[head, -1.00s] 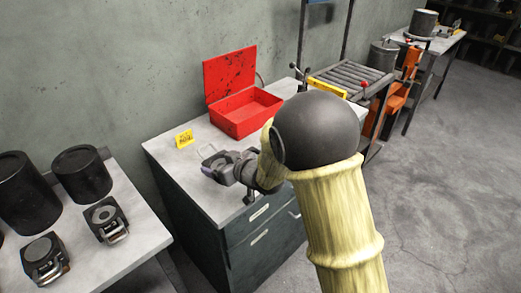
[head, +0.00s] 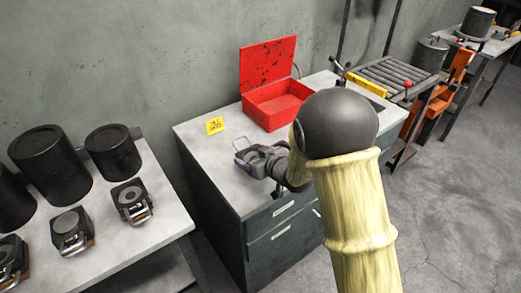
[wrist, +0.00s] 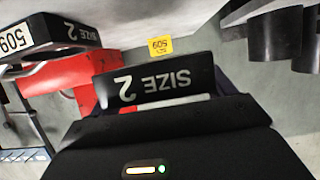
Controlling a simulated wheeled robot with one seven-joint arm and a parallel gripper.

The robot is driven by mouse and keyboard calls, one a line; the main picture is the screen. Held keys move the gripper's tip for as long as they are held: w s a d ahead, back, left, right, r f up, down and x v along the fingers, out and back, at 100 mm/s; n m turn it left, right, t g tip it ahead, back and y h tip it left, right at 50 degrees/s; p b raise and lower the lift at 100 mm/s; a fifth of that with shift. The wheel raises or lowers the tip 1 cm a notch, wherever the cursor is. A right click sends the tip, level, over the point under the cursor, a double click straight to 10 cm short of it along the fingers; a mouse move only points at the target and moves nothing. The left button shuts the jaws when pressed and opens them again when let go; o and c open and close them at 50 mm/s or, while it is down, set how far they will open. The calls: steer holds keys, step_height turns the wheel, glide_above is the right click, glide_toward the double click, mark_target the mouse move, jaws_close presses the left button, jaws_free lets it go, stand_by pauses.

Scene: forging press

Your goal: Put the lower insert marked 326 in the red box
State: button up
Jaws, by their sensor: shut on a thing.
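My gripper (head: 254,160) is shut on a dark insert, above or at the left part of the cabinet top in the head view. In the wrist view a dark block (wrist: 155,85) lettered SIZE 2, upside down, is straight ahead of the gripper. I see no 326 on it. A second dark block (wrist: 58,35), also lettered SIZE 2, shows at upper left with a white number label; whether it is separate is unclear. The open red box (head: 279,106) stands behind and right of the gripper, its lid up against the wall. It shows partly in the wrist view (wrist: 88,85).
Several dark inserts, one here (head: 132,201), and black cylinders (head: 49,165) are on the left table (head: 155,235). A roller stand (head: 390,77) is right of the box. A floor gap separates table and cabinet (head: 285,240).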

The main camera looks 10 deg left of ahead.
steer(key=shift+w+f, duration=0.2)
steer(key=shift+f, duration=0.85)
steer(key=shift+f, duration=1.85)
steer(key=o, duration=1.6)
steer(key=shift+f, duration=0.3)
steer(key=o, duration=0.4)
steer(key=shift+s, duration=0.1)
steer(key=shift+c, duration=0.2)
steer(key=shift+r, duration=0.1)
